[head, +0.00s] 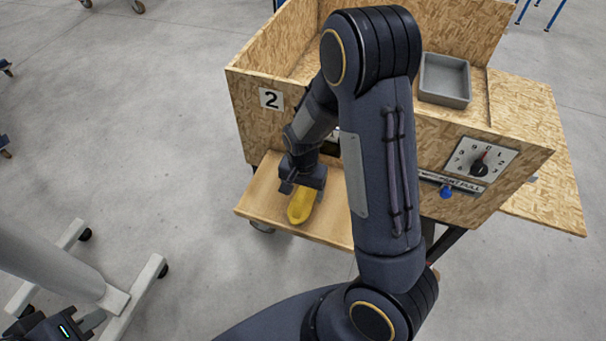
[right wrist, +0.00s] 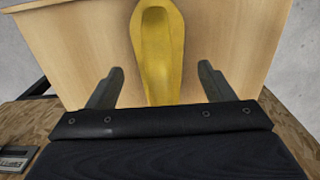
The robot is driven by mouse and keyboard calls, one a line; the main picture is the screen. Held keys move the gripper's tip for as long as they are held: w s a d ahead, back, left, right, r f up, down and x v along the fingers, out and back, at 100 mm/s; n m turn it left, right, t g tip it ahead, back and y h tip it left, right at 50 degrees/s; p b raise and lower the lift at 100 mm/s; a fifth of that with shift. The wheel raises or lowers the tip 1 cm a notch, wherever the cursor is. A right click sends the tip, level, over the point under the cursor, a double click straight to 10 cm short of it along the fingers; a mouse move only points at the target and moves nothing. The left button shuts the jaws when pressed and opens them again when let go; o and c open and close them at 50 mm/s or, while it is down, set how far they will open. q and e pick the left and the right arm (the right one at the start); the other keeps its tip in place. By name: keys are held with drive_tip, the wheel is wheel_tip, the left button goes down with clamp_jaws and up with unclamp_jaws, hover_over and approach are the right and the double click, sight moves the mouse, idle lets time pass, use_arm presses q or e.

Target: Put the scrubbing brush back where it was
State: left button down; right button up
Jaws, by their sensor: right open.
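The yellow scrubbing brush (head: 301,207) lies on the light wooden shelf (head: 262,212) at the front of the chipboard box. My right gripper (head: 300,186) is down at its far end in the head view. In the right wrist view the brush (right wrist: 158,50) runs between the two open fingers of the right gripper (right wrist: 159,88), with a gap on each side. The brush's underside is hidden. A dark part of my left gripper (head: 66,328) with a green light shows at the bottom left corner, far from the shelf; its fingers cannot be made out.
The chipboard box (head: 260,135) bears a "2" label, a dial (head: 480,163) and a blue knob (head: 446,191). A grey tray (head: 445,80) sits on the box at right. My right arm hides the box's middle. Open floor lies to the left.

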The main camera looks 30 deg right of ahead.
wheel_tip(320, 180, up, 9)
drive_tip(key=shift+f, duration=0.1)
drive_tip(key=s+a+r+n+t+y, duration=0.2)
drive_tip(key=s+r+n, duration=0.2)
drive_tip(key=s+r, duration=0.2)
drive_tip(key=s+a+r+n+t+y, duration=0.1)
drive_tip(key=s+a+r+n+t, duration=0.1)
drive_tip(key=s+r, duration=0.5)
drive_tip(key=shift+s+r+n+t+y, duration=0.3)
drive_tip(key=shift+s+n+t, duration=0.7)
drive_tip(key=shift+s, duration=1)
